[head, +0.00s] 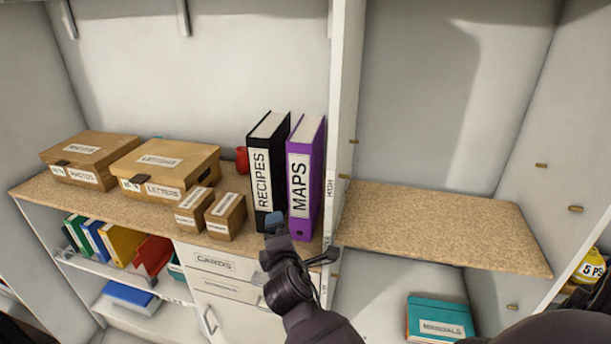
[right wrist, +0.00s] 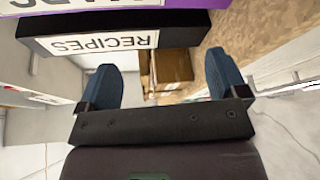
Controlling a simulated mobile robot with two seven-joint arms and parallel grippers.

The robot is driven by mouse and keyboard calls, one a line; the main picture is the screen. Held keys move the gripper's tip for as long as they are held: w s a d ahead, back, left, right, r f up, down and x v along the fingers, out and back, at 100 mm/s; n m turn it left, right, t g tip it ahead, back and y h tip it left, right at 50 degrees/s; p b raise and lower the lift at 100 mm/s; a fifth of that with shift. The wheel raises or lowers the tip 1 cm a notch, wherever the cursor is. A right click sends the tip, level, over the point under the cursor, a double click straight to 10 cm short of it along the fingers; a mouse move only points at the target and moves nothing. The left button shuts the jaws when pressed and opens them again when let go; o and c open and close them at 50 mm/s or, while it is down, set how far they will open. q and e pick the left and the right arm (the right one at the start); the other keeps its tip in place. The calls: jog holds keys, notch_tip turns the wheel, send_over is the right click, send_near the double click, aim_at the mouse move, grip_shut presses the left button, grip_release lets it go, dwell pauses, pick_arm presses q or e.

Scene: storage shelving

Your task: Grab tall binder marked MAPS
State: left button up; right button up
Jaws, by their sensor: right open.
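The tall purple binder marked MAPS (head: 304,178) stands upright on the wood-grain shelf, just right of a black binder marked RECIPES (head: 266,170). In the right wrist view, the purple MAPS binder (right wrist: 90,20) shows only partly at the top left, with the black RECIPES binder (right wrist: 120,40) below it, lettering upside down. My right gripper (head: 302,240) is in front of the lower ends of the binders, near the shelf's front edge. Its blue fingertips are apart and nothing is between them in the right wrist view (right wrist: 165,82). My left gripper is not in view.
Two small boxes (head: 226,216) stand left of the binders, with larger boxes (head: 165,170) and a red object (head: 242,160) beyond. A white upright panel (head: 342,120) stands close right of MAPS. The right shelf (head: 440,228) is bare. Drawers (head: 215,264) sit below.

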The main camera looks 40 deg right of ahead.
aim_at(300, 193)
jog(key=w+d+r+n+h, duration=0.1)
jog(key=d+r+n+h, duration=0.1)
jog(key=n, duration=0.1)
jog(key=w+d+r+n+g+h, duration=0.1)
jog(key=d+r+n+h, duration=0.1)
jog(key=n, duration=0.2)
jog(key=w+d+r+n+g+h, duration=0.1)
jog(key=d+r+n+h, duration=0.1)
jog(key=d+n, duration=0.1)
jog(key=shift+w+d+n+p, duration=0.1)
jog(key=shift+w+n+p, duration=0.2)
jog(key=shift+n, duration=0.3)
jog(key=shift+f+x, duration=0.15)
jog(key=shift+x, duration=1.15)
jog(key=shift+f+x, duration=0.15)
jog(key=shift+x, duration=1.15)
jog(key=shift+r, duration=0.1)
jog(key=c, duration=1.3)
